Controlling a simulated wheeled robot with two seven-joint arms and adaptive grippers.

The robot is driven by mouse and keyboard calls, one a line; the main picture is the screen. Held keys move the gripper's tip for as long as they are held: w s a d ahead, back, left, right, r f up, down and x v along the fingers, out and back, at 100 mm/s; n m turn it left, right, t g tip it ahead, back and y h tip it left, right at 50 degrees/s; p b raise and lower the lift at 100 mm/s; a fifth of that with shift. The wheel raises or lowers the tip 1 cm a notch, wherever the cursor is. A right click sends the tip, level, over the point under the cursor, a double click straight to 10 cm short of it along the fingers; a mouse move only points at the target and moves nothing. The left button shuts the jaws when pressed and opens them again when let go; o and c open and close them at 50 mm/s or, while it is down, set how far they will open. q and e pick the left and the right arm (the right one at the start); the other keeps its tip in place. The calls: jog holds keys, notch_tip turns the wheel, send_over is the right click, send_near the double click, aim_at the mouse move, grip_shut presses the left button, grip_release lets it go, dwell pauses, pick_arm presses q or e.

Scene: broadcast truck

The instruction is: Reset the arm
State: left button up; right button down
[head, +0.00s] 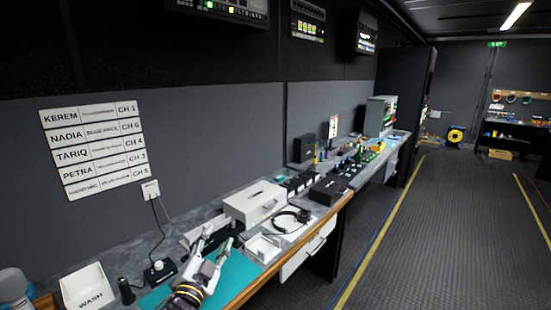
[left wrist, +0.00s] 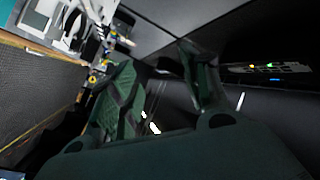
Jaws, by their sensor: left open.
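My left gripper (head: 213,250) is at the lower middle of the head view, above the teal mat (head: 238,273) on the workbench. Its two fingers point away from me and stand apart, with nothing seen between them. In the left wrist view the dark green fingers of my left gripper (left wrist: 158,62) are spread, with a gap between them. The wrist picture is strongly tilted, with the bench top at its upper left. My right gripper is not in view.
On the bench are a white tray marked WASH (head: 88,289), a white box (head: 254,201), a headset (head: 291,219), a small white tray (head: 263,247) and a black case (head: 328,190). A name board (head: 93,150) hangs on the wall. The floor (head: 430,240) at right is clear.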

pick_arm(q)
jog(key=s+a+f+n+g+y, duration=0.2)
jog(key=s+a+f+n+g, duration=0.15)
jog(key=f, duration=0.45)
jog(key=s+a+f+n+g+y, duration=0.25)
jog(key=s+f+g, duration=0.2)
jog(key=f, duration=0.25)
jog(key=s+f+n+g+h, duration=0.1)
jog(key=s+f+g, duration=0.35)
jog(key=s, duration=0.45)
jog(key=s+f+n+g+h, duration=0.1)
jog(key=s+f+g, duration=0.2)
jog(key=s+f, duration=0.45)
jog(key=s+f+g, duration=0.1)
jog(key=s+f, duration=0.1)
jog(key=f, duration=1.4)
jog(key=s+f, duration=0.2)
jog(key=f, duration=1.3)
jog(key=s+a+f, duration=0.2)
jog(key=s+f, duration=0.8)
jog(key=s, duration=0.1)
jog(key=s+a+f+g, duration=0.1)
jog(key=s+a+f, duration=0.1)
jog(key=s+f, duration=0.8)
jog(key=shift+s+f, duration=0.25)
jog(key=shift+s, duration=0.1)
